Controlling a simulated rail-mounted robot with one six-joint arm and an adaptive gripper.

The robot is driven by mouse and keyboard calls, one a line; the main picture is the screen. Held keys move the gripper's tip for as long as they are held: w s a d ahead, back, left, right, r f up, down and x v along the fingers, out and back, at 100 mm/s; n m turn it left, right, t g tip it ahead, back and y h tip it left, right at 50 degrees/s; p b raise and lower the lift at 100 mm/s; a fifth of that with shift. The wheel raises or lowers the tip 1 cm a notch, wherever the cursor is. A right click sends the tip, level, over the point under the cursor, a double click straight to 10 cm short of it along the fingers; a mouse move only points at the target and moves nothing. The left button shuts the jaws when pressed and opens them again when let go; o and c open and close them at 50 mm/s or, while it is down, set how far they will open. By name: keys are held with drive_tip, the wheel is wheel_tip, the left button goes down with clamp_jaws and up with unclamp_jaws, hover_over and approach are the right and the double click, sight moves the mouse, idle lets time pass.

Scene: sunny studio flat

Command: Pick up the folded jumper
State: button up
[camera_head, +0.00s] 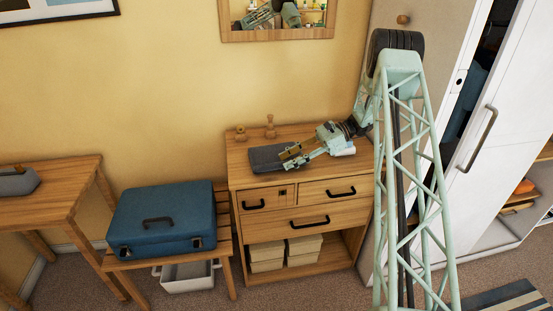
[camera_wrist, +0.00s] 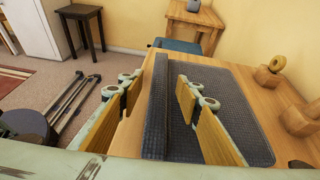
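The folded jumper, a dark grey knitted bundle (camera_head: 266,158), lies flat on top of the wooden chest of drawers (camera_head: 330,215). In the wrist view the jumper (camera_wrist: 225,95) fills the middle, with a raised fold along its left side. My gripper (camera_head: 288,158) is over the jumper's right part in the head view. In the wrist view my gripper (camera_wrist: 160,82) is open, its wood-coloured finger pads apart on either side of the raised fold. The right finger hides part of the jumper. I cannot tell whether the pads touch the cloth.
Two small wooden ornaments (camera_head: 240,133) (camera_head: 270,127) stand behind the jumper, close to the wall. A blue suitcase (camera_head: 160,220) sits on a low wooden bench left of the chest. A mirror (camera_head: 278,36) hangs above. A white wardrobe door (camera_head: 492,125) stands to the right.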

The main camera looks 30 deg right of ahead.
drive_tip(key=shift+a+f, duration=0.1)
drive_tip(key=shift+a, duration=0.2)
idle(0.4)
drive_tip(key=c, duration=1.1)
drive_tip(key=shift+r+p, duration=0.3)
drive_tip(key=shift+r, duration=1.6)
drive_tip(key=s+a, duration=0.1)
drive_tip(key=s, duration=0.9)
drive_tip(key=s+a+r+p, duration=0.1)
drive_tip(key=s, duration=0.4)
drive_tip(key=shift+s+a+r, duration=0.1)
drive_tip(key=shift+s+a, duration=0.25)
drive_tip(key=shift+a+p, duration=0.3)
drive_tip(key=shift+p, duration=0.05)
